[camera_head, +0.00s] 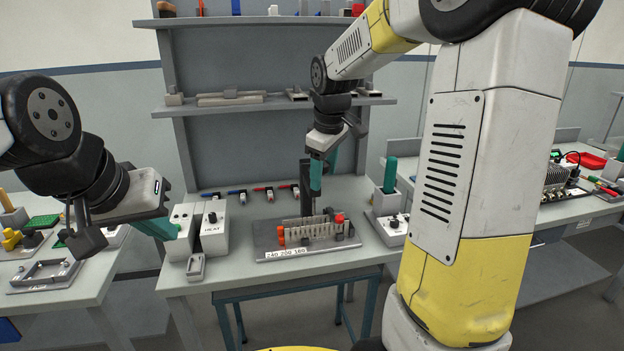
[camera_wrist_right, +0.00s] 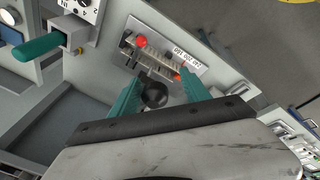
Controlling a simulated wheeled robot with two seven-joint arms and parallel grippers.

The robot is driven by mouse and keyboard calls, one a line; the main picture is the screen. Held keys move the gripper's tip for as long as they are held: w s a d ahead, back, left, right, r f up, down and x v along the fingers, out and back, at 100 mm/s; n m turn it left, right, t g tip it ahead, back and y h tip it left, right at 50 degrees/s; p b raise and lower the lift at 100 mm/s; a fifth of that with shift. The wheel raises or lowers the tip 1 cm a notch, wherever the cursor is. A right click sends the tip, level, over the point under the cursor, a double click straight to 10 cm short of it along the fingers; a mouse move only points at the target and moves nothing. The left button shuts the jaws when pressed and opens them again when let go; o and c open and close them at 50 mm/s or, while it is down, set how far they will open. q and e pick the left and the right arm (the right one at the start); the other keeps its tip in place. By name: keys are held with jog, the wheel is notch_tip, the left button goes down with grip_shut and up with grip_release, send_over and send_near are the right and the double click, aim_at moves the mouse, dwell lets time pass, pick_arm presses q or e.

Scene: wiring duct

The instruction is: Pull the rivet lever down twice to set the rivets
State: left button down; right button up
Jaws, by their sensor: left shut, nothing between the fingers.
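The duct fixture (camera_head: 345,243) stands on the middle bench, with a slotted grey duct strip (camera_head: 312,230) and orange and red parts on it. A dark upright post (camera_head: 305,180) rises behind it. In the right wrist view a round black knob (camera_wrist_right: 154,95), apparently the rivet lever's, shows between the fingers of my right gripper (camera_wrist_right: 160,85). The fingers stand apart, with gaps beside the knob. In the head view my right gripper (camera_head: 316,178) points down above the fixture; the knob is not clear there. My left gripper (camera_head: 170,228) is shut and empty beside the white control box.
The white control boxes (camera_head: 213,228) stand left of the fixture. A box with a teal handle (camera_head: 390,175) stands to the right. Several small coloured tools lie behind the fixture, below the shelf (camera_head: 270,103). Side benches hold other parts.

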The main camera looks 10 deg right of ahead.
aim_at(325, 162)
jog(key=shift+r, duration=1.85)
jog(key=shift+s+d, duration=0.1)
